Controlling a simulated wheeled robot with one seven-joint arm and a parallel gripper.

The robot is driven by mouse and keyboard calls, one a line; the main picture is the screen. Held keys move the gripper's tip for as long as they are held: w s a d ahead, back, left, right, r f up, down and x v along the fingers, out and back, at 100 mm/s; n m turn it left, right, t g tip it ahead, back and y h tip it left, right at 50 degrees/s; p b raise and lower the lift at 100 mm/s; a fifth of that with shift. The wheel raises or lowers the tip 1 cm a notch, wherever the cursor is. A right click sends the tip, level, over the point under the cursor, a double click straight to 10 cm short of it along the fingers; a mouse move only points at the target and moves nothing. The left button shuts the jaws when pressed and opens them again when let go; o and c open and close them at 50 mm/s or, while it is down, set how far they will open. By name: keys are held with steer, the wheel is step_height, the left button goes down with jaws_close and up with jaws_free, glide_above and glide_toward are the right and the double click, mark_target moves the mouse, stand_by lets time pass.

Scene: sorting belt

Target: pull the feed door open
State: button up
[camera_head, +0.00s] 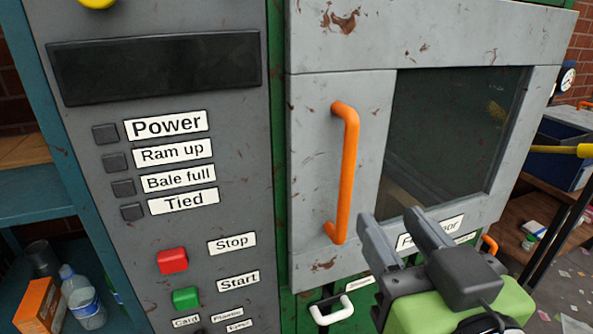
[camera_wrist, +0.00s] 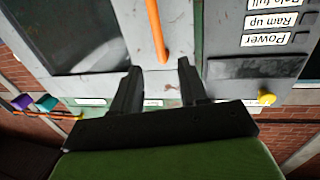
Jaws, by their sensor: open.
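The feed door (camera_head: 309,160) is a scuffed grey panel with a dark window (camera_head: 455,135), and it looks shut in its frame. An upright orange bar handle (camera_head: 349,170) is fixed to its left part. My gripper (camera_head: 389,217) is open and empty, to the right of the handle's lower end in the head view. Its fingers cover part of the door's label. In the wrist view, which looks upside down, the handle (camera_wrist: 155,30) ends just beyond the gap between my fingertips (camera_wrist: 158,68). No contact shows.
A control panel (camera_head: 230,130) with a red Stop button (camera_head: 172,260) and green Start button (camera_head: 186,298) stands left of the door. A white handle (camera_head: 332,310) sits below the door. At right are a blue bin (camera_head: 560,150) and a yellow bar (camera_head: 565,150).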

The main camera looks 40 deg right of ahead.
mark_target(350, 161)
steer(key=x, duration=1.6)
steer(key=shift+d, duration=0.2)
steer(key=shift+s, duration=0.1)
jaws_close()
